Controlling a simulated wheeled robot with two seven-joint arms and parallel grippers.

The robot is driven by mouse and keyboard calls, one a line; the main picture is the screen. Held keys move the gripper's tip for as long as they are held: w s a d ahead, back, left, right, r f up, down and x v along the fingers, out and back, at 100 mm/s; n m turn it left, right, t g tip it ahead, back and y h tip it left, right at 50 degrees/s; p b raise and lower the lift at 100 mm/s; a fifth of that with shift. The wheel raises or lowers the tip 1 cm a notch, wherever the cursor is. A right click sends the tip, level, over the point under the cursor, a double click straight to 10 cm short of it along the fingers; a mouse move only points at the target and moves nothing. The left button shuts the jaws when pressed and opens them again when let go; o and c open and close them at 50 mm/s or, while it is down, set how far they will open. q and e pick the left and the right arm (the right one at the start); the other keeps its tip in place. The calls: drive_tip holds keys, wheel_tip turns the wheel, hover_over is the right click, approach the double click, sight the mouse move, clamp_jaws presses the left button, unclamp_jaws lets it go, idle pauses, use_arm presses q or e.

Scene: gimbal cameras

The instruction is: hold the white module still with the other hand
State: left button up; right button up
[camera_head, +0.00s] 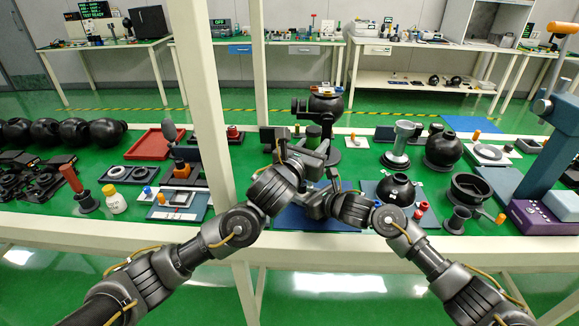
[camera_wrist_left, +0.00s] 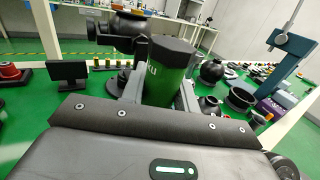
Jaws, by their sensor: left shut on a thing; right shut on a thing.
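My left gripper (camera_head: 314,152) is above the bench near the middle. It is shut on a dark green cylinder with a black cap (camera_head: 313,131), which stands upright between the grey fingers in the left wrist view (camera_wrist_left: 168,85). My right gripper (camera_head: 318,203) is just below it, low over a dark blue mat (camera_head: 310,220), and is shut. What it holds is mostly hidden by the hands; a small pale part, seemingly the white module (camera_head: 336,183), shows beside it. I cannot tell whether the cylinder touches the module.
A black gimbal camera (camera_head: 325,106) stands close behind the hands. A white post (camera_head: 207,100) rises left of them. A black ball housing (camera_head: 395,188) and a black ring-shaped part (camera_head: 468,188) stand to the right. A red tray (camera_head: 156,143) lies at left.

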use_arm(q)
drive_tip(key=shift+w+d+r+n+t+y, duration=0.15)
drive_tip(key=shift+w+d+r+n+y, duration=0.15)
drive_tip(key=shift+w, duration=0.3)
drive_tip(key=shift+w+d+r+n+t+y, duration=0.15)
drive_tip(key=shift+w+n+y, duration=0.2)
drive_tip(key=shift+w, duration=0.2)
wheel_tip(320, 180, down, 6)
drive_tip(key=shift+a+f, duration=0.1)
drive_tip(key=shift+f, duration=0.15)
drive_tip(key=shift+f, duration=0.5)
drive_tip(key=shift+s+f, duration=0.1)
drive_tip(key=shift+f, duration=0.05)
idle(0.6)
drive_tip(key=shift+s+f, duration=0.1)
drive_tip(key=shift+f, duration=0.2)
idle(1.2)
drive_tip(key=shift+d+r, duration=0.15)
drive_tip(key=shift+d, duration=0.15)
idle(2.9)
